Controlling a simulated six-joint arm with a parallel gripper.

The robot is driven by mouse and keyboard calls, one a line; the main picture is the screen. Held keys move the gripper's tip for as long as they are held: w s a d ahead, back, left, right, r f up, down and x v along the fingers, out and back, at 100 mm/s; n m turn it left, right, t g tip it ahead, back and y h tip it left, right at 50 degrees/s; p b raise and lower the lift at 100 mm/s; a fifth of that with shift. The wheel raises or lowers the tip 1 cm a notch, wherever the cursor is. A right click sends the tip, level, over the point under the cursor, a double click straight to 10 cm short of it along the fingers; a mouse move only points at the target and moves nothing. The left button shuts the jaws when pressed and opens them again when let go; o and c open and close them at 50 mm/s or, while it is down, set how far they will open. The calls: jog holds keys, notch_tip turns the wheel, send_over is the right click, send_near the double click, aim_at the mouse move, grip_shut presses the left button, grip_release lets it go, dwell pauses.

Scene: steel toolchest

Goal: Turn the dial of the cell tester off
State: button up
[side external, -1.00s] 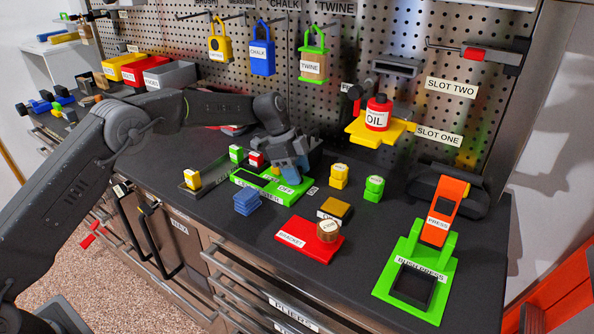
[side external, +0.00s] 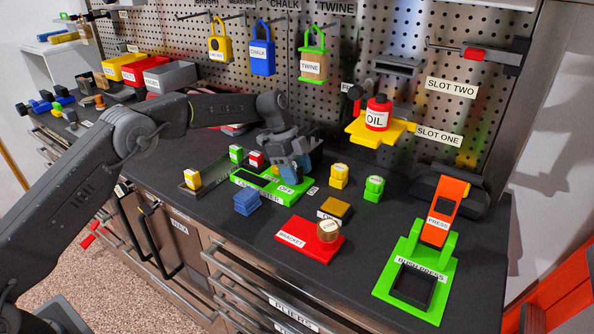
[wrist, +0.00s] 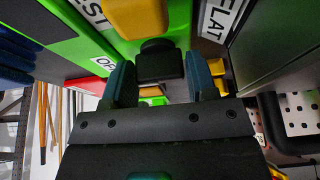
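The cell tester (side external: 248,179) is a green plate on the worktop, with a dark recess and an OFF label at its right end. My gripper (side external: 294,176) is low over that end and hides the dial in the side view. In the wrist view, the dark dial (wrist: 160,65) stands on the green tester (wrist: 100,40). My gripper's two blue-grey fingers (wrist: 160,82) are open on either side of the dial, with narrow gaps showing. A yellow part (wrist: 138,16) sits on the tester just beyond the dial.
Yellow (side external: 339,176) and green (side external: 374,188) cells stand to the right. A rack with colored cells (side external: 193,180) adjoins the tester's left. The green push press (side external: 388,260) is far right.

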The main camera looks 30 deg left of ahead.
jog(key=shift+o, duration=0.3)
jog(key=v, duration=1.4)
jog(key=shift+f, duration=0.1)
jog(key=s+r+n+t+y, duration=0.1)
jog(key=s+r+n+t, duration=0.1)
jog(key=s+r+n, duration=0.5)
jog(key=s+r+n+t+y, duration=0.1)
jog(key=s+r+n, duration=0.2)
jog(key=s+r, duration=0.5)
jog(key=s+f+n+t, duration=0.1)
jog(key=s+f, duration=0.3)
jog(key=s, duration=0.4)
jog(key=s+f+n+y, duration=0.1)
jog(key=s+f+n, duration=0.3)
jog(key=s, duration=0.5)
jog(key=s+a+f+n+t+y, duration=0.1)
jog(key=s+f+n, duration=0.2)
jog(key=s+f, duration=0.2)
jog(key=s, duration=0.3)
jog(key=shift+s+t, duration=0.25)
jog(key=shift+t, duration=0.05)
